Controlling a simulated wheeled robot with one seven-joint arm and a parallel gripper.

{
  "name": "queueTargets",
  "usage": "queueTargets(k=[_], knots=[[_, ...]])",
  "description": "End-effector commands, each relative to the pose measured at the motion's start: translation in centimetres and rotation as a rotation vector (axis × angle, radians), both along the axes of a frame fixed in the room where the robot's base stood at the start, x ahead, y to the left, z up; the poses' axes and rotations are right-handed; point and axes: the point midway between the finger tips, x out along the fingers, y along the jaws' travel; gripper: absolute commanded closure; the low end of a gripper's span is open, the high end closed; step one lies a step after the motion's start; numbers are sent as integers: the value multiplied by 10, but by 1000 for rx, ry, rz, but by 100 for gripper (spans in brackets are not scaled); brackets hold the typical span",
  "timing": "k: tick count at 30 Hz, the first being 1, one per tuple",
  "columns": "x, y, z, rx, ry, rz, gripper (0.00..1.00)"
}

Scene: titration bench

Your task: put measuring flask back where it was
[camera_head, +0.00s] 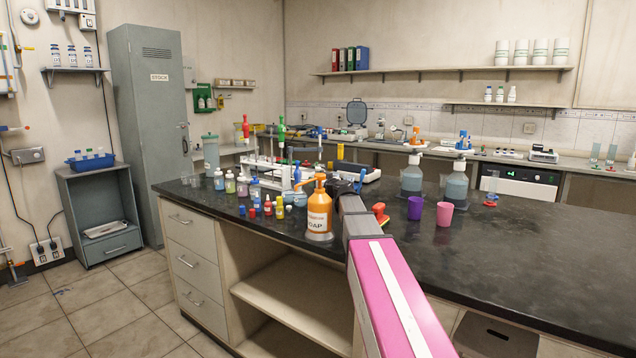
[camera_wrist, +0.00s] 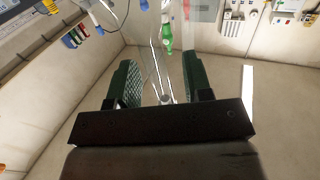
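I cannot pick out the measuring flask for certain in either view. In the wrist view my gripper (camera_wrist: 162,82) has its two dark green fingers spread apart. Thin, clear streaks like glass show between and beyond them, but I cannot tell what they belong to or that the fingers touch anything. A green-topped piece (camera_wrist: 167,36) shows beyond the fingertips. In the head view my arm reaches over the bench (camera_head: 500,250) toward the crowded left part, and my fingertips are hidden there.
An orange soap bottle (camera_head: 319,212) stands just left of my arm. A purple cup (camera_head: 415,208), a magenta cup (camera_head: 445,214) and pump bottles (camera_head: 456,185) stand to its right. A white rack (camera_head: 265,172) and several small bottles crowd the left. The bench's right part is clear.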

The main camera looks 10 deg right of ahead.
Motion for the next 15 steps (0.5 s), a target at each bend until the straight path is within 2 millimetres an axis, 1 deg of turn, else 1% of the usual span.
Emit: queueTargets(k=[10,15], knots=[[0,0,4,-1,0,0,54],[-18,-7,3,-1,0,-1,54]])
